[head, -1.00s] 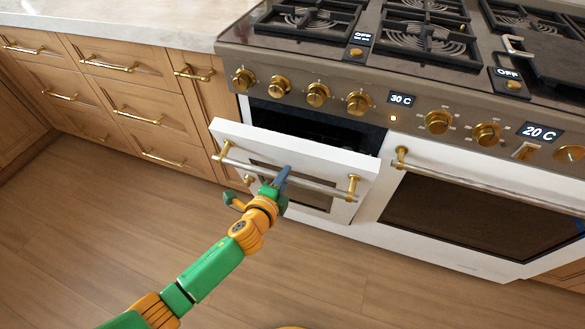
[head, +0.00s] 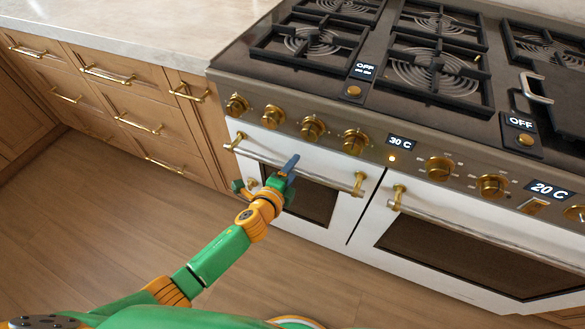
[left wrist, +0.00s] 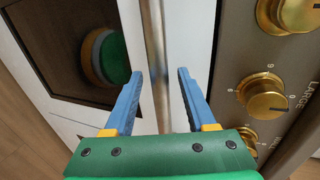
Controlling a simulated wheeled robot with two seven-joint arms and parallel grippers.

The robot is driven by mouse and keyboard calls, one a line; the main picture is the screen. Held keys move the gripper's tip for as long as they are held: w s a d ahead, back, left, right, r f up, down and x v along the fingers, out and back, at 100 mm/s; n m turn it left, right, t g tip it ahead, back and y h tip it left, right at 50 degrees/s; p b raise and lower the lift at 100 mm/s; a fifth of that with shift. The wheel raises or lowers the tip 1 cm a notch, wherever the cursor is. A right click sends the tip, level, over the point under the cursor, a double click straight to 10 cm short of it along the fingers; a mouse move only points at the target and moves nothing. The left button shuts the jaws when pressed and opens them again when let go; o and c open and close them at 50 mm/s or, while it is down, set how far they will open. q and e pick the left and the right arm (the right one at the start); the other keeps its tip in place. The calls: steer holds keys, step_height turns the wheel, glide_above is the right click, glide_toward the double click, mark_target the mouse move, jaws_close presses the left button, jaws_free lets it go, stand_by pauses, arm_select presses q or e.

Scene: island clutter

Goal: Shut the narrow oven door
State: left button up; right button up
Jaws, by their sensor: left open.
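The narrow oven door (head: 338,233) is the left, white door of the range, with a dark window and a bar handle (head: 325,181) on brass mounts. It now looks flush with the range front, with no dark gap above it. My left gripper (head: 287,168) is at the middle of the handle. In the left wrist view its two blue fingers (left wrist: 160,98) are open, with the handle bar (left wrist: 156,50) running between them. Whether a finger touches the bar or door is unclear. My right gripper is not in view.
The wide oven door (head: 450,255) is shut to the right. Brass knobs (head: 312,128) line the panel just above the handle. Wooden drawers (head: 130,110) stand at the left under a pale countertop (head: 130,30). The wooden floor (head: 90,230) in front is clear.

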arm_select(q)
steer(key=shift+s+a+r, duration=0.1)
steer(key=shift+s, duration=0.15)
steer(key=p+v, duration=0.2)
steer(key=v, duration=0.4)
steer(key=shift+s, duration=0.2)
steer(key=shift+r, duration=0.1)
